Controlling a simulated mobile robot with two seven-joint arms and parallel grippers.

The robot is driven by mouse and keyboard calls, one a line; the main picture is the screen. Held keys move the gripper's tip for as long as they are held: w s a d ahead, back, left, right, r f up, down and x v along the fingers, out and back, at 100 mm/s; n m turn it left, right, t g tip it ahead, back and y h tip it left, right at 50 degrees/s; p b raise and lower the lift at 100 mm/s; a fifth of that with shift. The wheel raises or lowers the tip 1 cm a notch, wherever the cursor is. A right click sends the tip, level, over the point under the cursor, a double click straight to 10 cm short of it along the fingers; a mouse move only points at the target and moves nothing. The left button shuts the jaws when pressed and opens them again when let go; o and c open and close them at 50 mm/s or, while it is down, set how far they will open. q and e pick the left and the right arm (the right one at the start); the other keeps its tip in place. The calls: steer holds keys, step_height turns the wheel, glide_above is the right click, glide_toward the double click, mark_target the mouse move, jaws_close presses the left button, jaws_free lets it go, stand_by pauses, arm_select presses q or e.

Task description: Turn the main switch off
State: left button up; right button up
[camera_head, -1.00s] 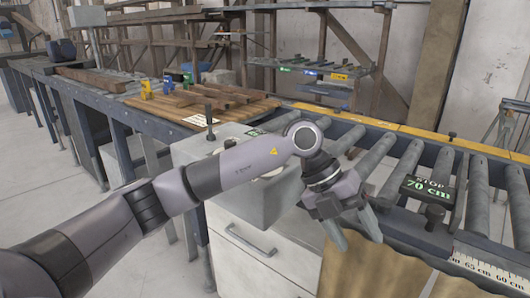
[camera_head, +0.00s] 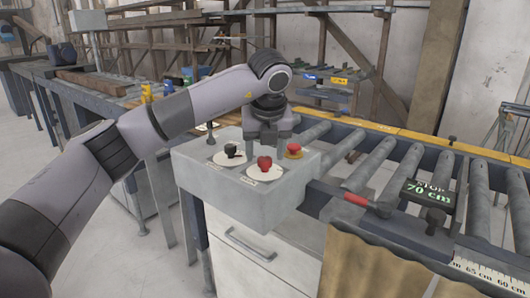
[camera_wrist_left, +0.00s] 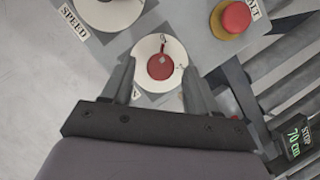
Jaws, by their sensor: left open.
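A grey control box (camera_head: 205,180) stands at the end of the roller conveyor. On its top a red knob (camera_head: 264,163), which I take to be the main switch, sits on a white round plate. It also shows in the left wrist view (camera_wrist_left: 161,66), with its label mostly hidden. My left gripper (camera_head: 266,150) points down over the box, open, with the red knob between its fingers (camera_wrist_left: 158,77) in the wrist view. I see gaps on both sides there, so it is not gripped. My right gripper is not in view.
A black knob (camera_head: 231,150) labelled SPEED in the wrist view sits left of the red knob. A red button on a yellow base (camera_head: 293,151) sits close on the right. A red-handled lever (camera_head: 356,199) and a stop block (camera_head: 428,192) are on the conveyor.

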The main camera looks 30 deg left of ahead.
arm_select(q)
steer(key=shift+x, duration=0.8)
steer(key=c, duration=1)
